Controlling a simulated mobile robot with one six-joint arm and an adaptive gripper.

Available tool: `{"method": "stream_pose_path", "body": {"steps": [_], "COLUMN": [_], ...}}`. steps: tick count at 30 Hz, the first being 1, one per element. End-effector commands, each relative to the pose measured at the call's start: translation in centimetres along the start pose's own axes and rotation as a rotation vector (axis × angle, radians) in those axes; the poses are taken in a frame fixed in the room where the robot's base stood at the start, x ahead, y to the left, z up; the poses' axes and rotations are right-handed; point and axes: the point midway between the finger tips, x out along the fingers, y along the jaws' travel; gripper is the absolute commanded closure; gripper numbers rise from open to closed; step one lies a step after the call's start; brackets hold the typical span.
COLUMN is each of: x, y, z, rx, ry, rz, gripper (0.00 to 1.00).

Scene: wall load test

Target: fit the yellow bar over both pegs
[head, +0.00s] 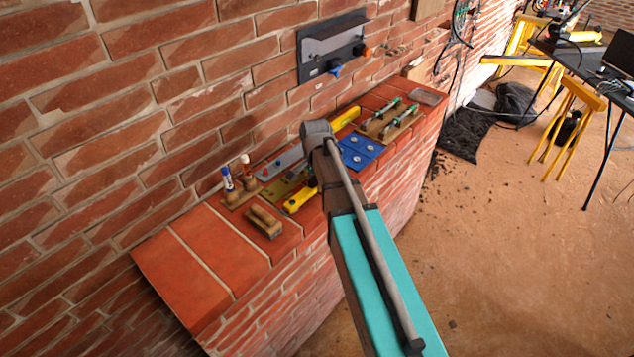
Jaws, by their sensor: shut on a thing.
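A yellow bar (299,201) is at the front of the brick ledge, beside an olive-green plate (279,191). My gripper (312,184) is at the bar's right end, shut on it, mostly hidden behind my own arm. The bar looks low over the ledge, but I cannot tell whether it touches. I cannot make out the two pegs; the arm and bar cover part of the plate. A second yellow piece (345,118) lies farther back, against the wall.
The ledge (198,262) also holds a marker stand (240,195), a wooden block (265,222), a grey strip (279,163), a blue plate (362,150) and a wooden tool board (389,121). A dark panel (313,70) hangs on the wall above. The ledge's near left end is bare.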

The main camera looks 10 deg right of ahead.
Motion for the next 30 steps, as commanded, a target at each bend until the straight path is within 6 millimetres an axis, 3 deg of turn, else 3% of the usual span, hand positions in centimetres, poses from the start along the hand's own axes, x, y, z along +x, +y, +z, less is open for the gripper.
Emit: {"method": "stream_pose_path", "body": {"steps": [11, 12, 18, 27, 30], "x": [0.01, 0.01, 0.01, 0.01, 0.02], "y": [0.02, 0.02, 0.02, 0.03, 0.03], "z": [-0.02, -0.02, -0.03, -0.04, -0.04], "rx": [0.000, 0.000, 0.001, 0.001, 0.001], "ry": [0.000, 0.000, 0.000, 0.000, 0.000], "rz": [0.000, 0.000, 0.000, 0.000, 0.000], "gripper": [1.00, 0.56, 0.19, 0.18, 0.01]}}
